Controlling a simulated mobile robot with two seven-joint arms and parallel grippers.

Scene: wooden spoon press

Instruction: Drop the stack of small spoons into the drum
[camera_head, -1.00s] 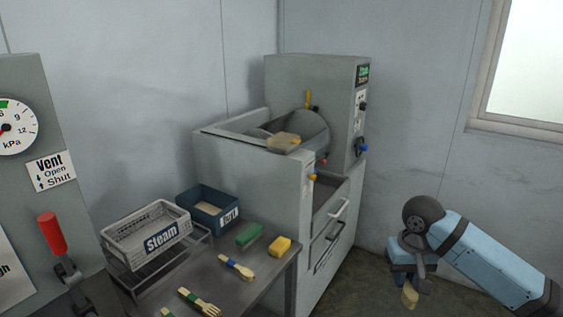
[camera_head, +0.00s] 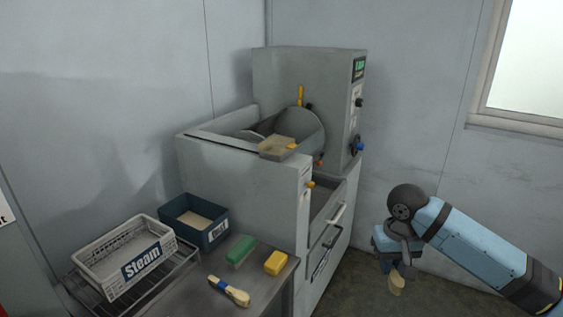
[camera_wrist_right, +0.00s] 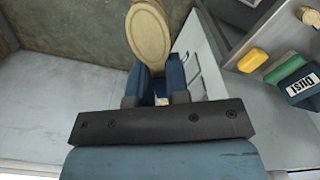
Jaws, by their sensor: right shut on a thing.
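My right gripper (camera_head: 395,268) hangs at the lower right, over the floor and apart from the machine. In the right wrist view its blue fingers (camera_wrist_right: 160,82) are shut on the stack of small wooden spoons (camera_wrist_right: 149,35), whose pale oval bowls point away from the palm. The spoons also show as a small tan shape (camera_head: 396,283) below the gripper in the head view. The grey drum (camera_head: 308,128) sits in the top of the grey machine. Its inside is mostly hidden. My left gripper is not in view.
A tan flat piece (camera_head: 277,148) lies at the drum's front. The steel table (camera_head: 190,299) holds a white Steam basket (camera_head: 110,280), a dark blue bin (camera_head: 218,230), a green block (camera_head: 241,250), a yellow block (camera_head: 276,263) and banded wooden cutlery (camera_head: 229,291). Open floor lies right of the machine.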

